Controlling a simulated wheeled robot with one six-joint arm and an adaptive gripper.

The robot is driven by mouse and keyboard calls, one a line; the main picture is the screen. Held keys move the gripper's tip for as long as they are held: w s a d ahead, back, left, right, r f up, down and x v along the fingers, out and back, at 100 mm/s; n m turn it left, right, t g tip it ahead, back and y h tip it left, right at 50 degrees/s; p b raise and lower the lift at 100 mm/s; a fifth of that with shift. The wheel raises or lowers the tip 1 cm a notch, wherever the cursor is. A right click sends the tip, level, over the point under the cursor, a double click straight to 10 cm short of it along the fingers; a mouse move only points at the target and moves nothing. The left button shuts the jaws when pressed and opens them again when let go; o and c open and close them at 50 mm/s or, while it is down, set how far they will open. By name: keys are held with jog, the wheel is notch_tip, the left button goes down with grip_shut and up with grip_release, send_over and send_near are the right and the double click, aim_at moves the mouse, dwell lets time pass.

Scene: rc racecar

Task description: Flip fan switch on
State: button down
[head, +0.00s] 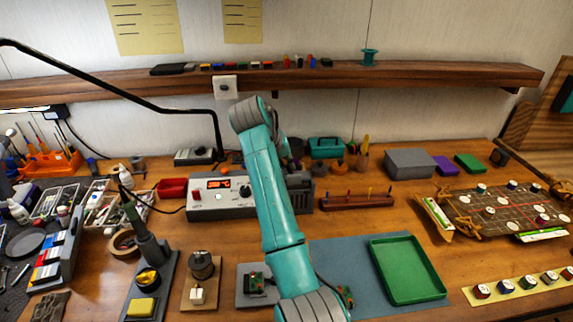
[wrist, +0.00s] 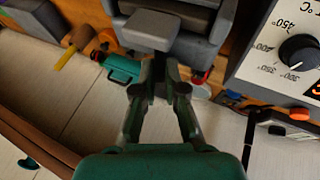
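In the wrist view my gripper (wrist: 162,68) has its two dark fingers drawn together at the tips, with nothing clearly held between them. A light grey block (wrist: 150,30) on a darker grey housing (wrist: 202,45) lies just beyond the tips; contact cannot be told. I cannot tell for certain whether this block is the fan switch. In the head view a dark grey unit (head: 301,196) stands right of the control box, partly behind my arm. My gripper is hidden behind my arm there.
A control box (head: 212,197) with a red display stands left of my arm; its dial (wrist: 298,50) shows in the wrist view. A teal toolbox (head: 326,148) stands behind the grey unit. A wooden shelf (head: 420,76) crosses the wall. A green tray (head: 408,269) lies front right.

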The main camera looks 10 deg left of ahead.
jog(key=shift+d, duration=0.15)
jog(key=y, duration=0.1)
jog(key=d+y, duration=0.1)
jog(key=g+y, duration=0.1)
jog(key=shift+w+d+r+m, duration=0.15)
jog(key=shift+w+r+m, duration=0.1)
jog(key=shift+m, duration=0.15)
jog(key=y, duration=0.1)
jog(key=d+y, duration=0.1)
jog(key=y, duration=0.1)
jog(key=shift+w+m+g, duration=0.15)
jog(key=shift+m+g, duration=0.15)
jog(key=shift+g, duration=0.1)
jog(key=shift+d+f+m+g+y, duration=0.1)
jog(key=shift+d+m+g+y, duration=0.1)
jog(key=shift+y, duration=0.45)
jog(key=shift+d+f+m+g+y, duration=0.1)
jog(key=shift+d+y, duration=0.1)
jog(key=shift+y, duration=0.45)
jog(key=shift+w, duration=0.1)
jog(key=c, duration=1.5)
grip_release()
